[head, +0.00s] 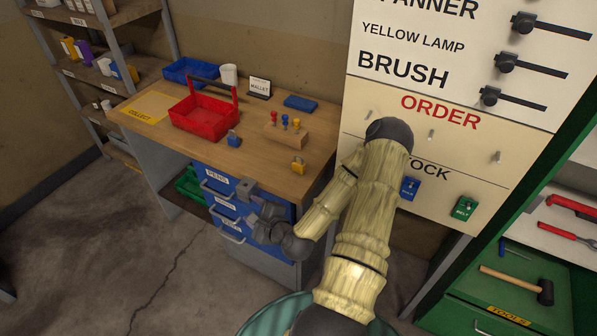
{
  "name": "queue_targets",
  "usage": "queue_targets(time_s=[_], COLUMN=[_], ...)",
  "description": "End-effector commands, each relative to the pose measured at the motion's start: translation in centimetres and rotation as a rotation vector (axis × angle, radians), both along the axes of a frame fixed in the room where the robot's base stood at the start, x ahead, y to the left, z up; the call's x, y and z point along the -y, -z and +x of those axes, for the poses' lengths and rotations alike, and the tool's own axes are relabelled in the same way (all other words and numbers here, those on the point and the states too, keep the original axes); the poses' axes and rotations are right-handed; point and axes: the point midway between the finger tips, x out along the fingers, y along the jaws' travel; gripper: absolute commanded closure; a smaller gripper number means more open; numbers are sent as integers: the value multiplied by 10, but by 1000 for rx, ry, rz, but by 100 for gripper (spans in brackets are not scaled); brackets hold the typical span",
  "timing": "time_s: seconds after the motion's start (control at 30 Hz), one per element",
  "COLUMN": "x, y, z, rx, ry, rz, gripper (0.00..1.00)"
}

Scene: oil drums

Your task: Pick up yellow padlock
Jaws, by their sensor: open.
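A small yellow padlock (298,167) stands on the wooden workbench (265,172), near its front right edge. It is in front of a wooden block with several coloured pegs. My gripper (232,198) is in front of the bench, over the blue drawer fronts in the picture, to the left of and lower than the padlock in view. It is apart from the padlock. Its jaws are open and nothing shows between them. My arm reaches in from the right and hides part of the bench's right side.
A blue padlock (233,139) stands beside a red basket (202,115) with a raised handle. The peg block (285,135) sits behind the yellow padlock. A blue tray (188,70), white cup (229,74) and sign (260,88) stand at the back. A lettered board (440,80) rises at right.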

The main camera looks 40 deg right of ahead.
Motion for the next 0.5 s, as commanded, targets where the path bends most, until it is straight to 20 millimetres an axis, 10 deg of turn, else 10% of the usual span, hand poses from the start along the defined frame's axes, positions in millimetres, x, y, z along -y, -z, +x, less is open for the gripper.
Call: queue_targets(time_s=[0.3,0.5], x=[96,124], y=[-1,-4], z=[-32,-52], rx=[423,568], ry=[603,756], rz=[578,718], gripper=[50,50])
